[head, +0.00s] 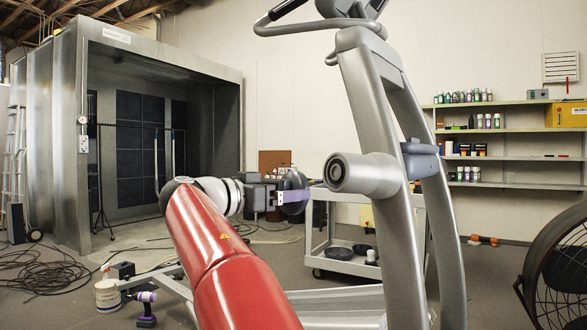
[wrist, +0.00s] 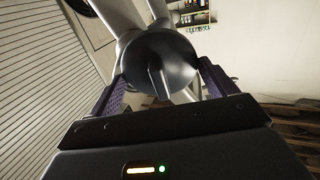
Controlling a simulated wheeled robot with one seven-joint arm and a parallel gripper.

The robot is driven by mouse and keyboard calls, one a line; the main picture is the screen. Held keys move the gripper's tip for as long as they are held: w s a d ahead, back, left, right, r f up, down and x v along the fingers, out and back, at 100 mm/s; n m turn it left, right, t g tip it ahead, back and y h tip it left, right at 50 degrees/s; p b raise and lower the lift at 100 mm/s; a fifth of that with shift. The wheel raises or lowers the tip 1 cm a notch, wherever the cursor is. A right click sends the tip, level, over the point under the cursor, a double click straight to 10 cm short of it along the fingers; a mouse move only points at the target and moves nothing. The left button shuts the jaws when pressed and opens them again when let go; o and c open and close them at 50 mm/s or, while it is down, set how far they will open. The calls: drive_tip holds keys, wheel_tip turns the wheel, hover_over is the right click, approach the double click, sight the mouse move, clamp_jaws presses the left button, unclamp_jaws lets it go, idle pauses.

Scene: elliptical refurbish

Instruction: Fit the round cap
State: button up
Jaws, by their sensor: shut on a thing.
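The round cap (head: 293,183) is dark, domed and glossy. My gripper (head: 300,195) is shut on it and holds it in the air. In the wrist view the cap (wrist: 172,62) sits between my two purple fingers (wrist: 113,94), with a raised fin on its near face. The elliptical's grey frame (head: 375,120) has a short round tube (head: 362,173) with an open, dark-centred end facing left. The cap is just left of this end, with a small gap in the head view. In the wrist view the cap hides the tube end, so alignment cannot be told.
A grey cart (head: 335,240) with black bowls stands behind the frame. A large fan (head: 560,265) is at right. A purple drill (head: 146,308) and a white bucket (head: 107,294) are on the floor at left. Shelves (head: 510,132) line the back wall.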

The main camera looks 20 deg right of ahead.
drive_tip(key=m+g+h, duration=0.1)
drive_tip(key=g, duration=0.1)
approach(335, 171)
drive_tip(key=shift+w+d+r, duration=0.1)
drive_tip(key=shift+w+d, duration=0.05)
drive_tip(key=shift+d, duration=0.7)
drive_tip(key=shift+w+d+r, duration=0.1)
drive_tip(key=shift+w+d, duration=0.05)
drive_tip(key=shift+d, duration=0.7)
drive_tip(key=shift+w+d+r, duration=0.1)
drive_tip(key=shift+w+d, duration=0.05)
drive_tip(key=shift+d, duration=0.65)
drive_tip(key=shift+f, duration=0.2)
drive_tip(key=shift+w+d, duration=0.1)
drive_tip(key=shift+d, duration=0.55)
idle(0.3)
drive_tip(key=o, duration=0.8)
drive_tip(key=shift+o, duration=0.2)
